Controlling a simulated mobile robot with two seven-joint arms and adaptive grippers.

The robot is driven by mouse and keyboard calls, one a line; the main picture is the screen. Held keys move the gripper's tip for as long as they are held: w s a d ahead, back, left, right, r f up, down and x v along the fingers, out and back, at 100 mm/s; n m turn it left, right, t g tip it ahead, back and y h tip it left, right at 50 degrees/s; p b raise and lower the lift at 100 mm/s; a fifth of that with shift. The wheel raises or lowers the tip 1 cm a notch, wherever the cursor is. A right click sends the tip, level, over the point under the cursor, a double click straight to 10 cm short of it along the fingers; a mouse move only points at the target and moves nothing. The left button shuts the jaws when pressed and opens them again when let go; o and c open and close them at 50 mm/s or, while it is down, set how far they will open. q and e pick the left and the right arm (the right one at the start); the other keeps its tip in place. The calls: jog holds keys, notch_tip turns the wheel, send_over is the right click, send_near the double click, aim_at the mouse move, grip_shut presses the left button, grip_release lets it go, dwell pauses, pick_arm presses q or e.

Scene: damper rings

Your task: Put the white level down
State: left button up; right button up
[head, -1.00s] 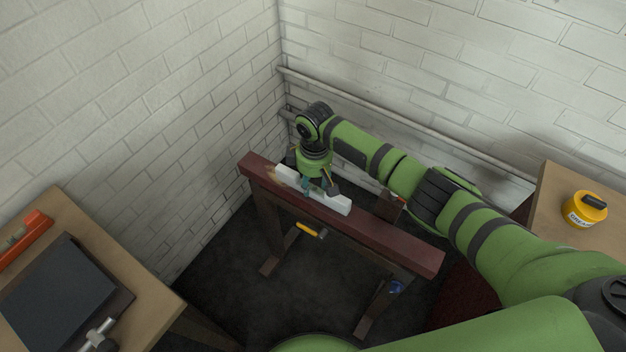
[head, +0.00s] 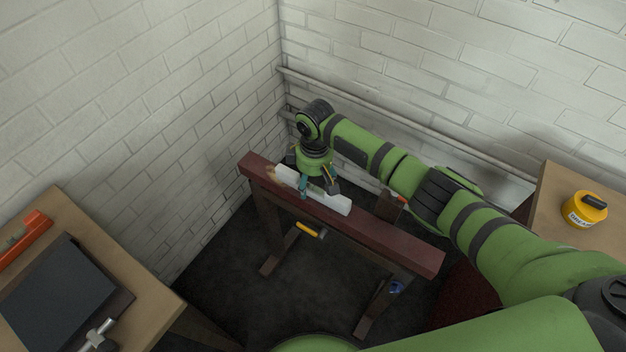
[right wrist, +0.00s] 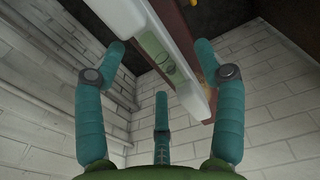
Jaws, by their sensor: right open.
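The white level (head: 334,203) lies along the top of the dark red beam (head: 400,240) of a sawhorse in the head view. My right gripper (head: 315,190) is over it, pointing down, with its fingers spread and part of the level hidden behind them. In the right wrist view the level (right wrist: 190,98), with its greenish vial, runs between the open teal fingers of the right gripper (right wrist: 160,62). The fingers appear clear of it. My left gripper is in neither view.
A yellow-handled tool (head: 307,230) and a blue item (head: 396,287) are low on the sawhorse. A table at the left holds an orange tool (head: 25,238) and a dark flat case (head: 58,290). A yellow tin (head: 585,209) stands on the right table. Brick walls close in behind.

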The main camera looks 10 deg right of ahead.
notch_tip(320, 180, up, 11)
jog(key=shift+d+r, duration=0.15)
jog(key=shift+r, duration=0.05)
jog(key=shift+s, duration=0.1)
dwell(0.7)
